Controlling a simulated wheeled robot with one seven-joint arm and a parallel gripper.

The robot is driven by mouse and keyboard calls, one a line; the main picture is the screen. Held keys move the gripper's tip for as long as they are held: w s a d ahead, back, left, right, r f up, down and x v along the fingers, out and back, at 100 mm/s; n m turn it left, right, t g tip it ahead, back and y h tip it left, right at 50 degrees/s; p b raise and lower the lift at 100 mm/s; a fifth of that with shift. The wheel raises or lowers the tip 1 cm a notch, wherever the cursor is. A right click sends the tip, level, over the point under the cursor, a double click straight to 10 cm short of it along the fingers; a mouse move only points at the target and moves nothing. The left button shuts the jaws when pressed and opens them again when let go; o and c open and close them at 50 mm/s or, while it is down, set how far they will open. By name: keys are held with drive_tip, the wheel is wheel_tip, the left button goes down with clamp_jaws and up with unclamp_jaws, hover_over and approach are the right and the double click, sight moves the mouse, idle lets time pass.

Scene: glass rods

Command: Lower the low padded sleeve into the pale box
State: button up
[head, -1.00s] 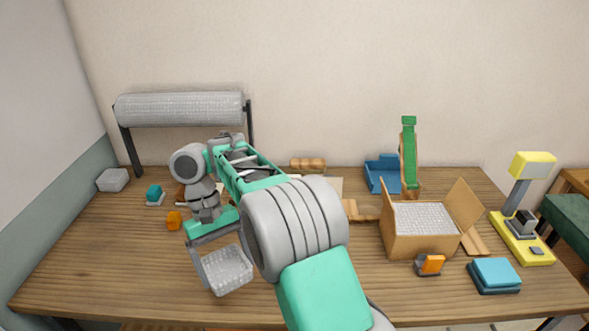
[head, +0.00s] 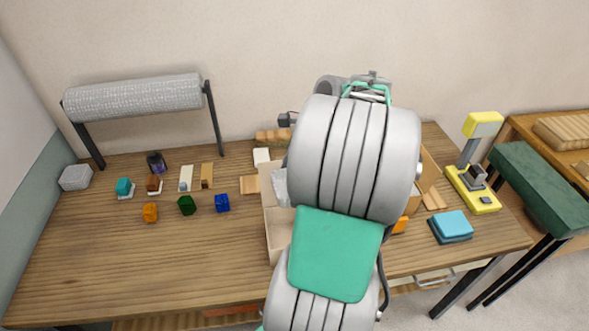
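The pale box (head: 279,238) stands open on the table, and my arm covers its right part. A grey-white padded piece (head: 281,187) shows at its far left inside, looking like the padded sleeve. Most of it is behind my arm, so I cannot tell whether it rests in the box or hangs above it.
A roll on a stand (head: 135,97) is at the back left. A yellow device (head: 480,200) and teal pads (head: 451,225) lie right. The front left table is clear.

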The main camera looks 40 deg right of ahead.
drive_tip(key=shift+s+d+f, duration=0.15)
wheel_tip(320, 180, down, 10)
drive_tip(key=b, duration=0.3)
drive_tip(key=shift+b, duration=0.35)
drive_tip(key=shift+r, duration=0.25)
drive_tip(key=shift+w+a+p, duration=0.25)
drive_tip(key=shift+a+p, duration=0.15)
drive_tip(key=shift+p, duration=0.2)
drive_tip(key=shift+f, duration=0.1)
